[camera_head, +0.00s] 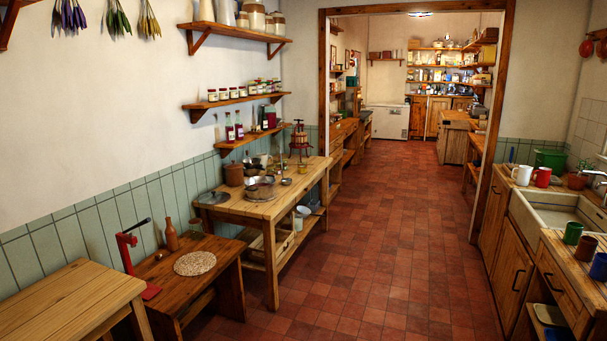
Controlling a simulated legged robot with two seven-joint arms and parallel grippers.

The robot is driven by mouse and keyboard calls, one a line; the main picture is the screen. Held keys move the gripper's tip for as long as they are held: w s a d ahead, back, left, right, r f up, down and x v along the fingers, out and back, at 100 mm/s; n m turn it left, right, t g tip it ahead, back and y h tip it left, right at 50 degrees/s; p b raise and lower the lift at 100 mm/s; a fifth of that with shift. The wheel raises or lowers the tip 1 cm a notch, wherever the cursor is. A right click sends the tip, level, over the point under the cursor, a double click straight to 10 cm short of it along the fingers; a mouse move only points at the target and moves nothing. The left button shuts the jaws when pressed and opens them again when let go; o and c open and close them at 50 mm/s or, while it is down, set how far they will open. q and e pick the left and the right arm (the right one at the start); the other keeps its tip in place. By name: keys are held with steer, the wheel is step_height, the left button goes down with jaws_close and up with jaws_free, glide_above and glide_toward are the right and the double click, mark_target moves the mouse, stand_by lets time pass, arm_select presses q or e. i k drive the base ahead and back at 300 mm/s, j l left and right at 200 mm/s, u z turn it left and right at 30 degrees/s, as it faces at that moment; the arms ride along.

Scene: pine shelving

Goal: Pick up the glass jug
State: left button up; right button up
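I cannot clearly pick out a glass jug in the head view. A wooden worktable (262,209) on the left bears several pots and vessels, some too small to identify. A wide metal pan (260,188) sits near its front. Pale jug-like vessels (224,13) stand on the top wall shelf, but they look opaque. Neither of my grippers is in view.
A bare table (68,300) is nearer. A sink (555,212) and mugs are right. The tiled floor (385,235) is clear through the doorway.

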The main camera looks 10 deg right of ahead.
mark_target(302, 164)
steer(key=i+l+z, duration=0.4)
steer(key=i, duration=0.85)
steer(key=i+l+z, duration=0.1)
steer(key=i+z, duration=0.3)
steer(key=i, duration=2.05)
steer(key=i+l+u, duration=0.1)
steer(key=i, duration=1.05)
steer(key=i+u, duration=0.4)
steer(key=i+l+u, duration=0.25)
steer(key=u, duration=0.2)
steer(key=i+l+u, duration=0.6)
steer(key=u, duration=0.25)
steer(key=i+l+u, duration=0.2)
steer(key=l+u, duration=0.25)
steer(key=l, duration=0.2)
steer(key=i+l+u, duration=0.15)
steer(key=l+u, duration=0.25)
steer(key=l, duration=0.3)
steer(key=l+u, duration=0.45)
steer(key=l, duration=0.3)
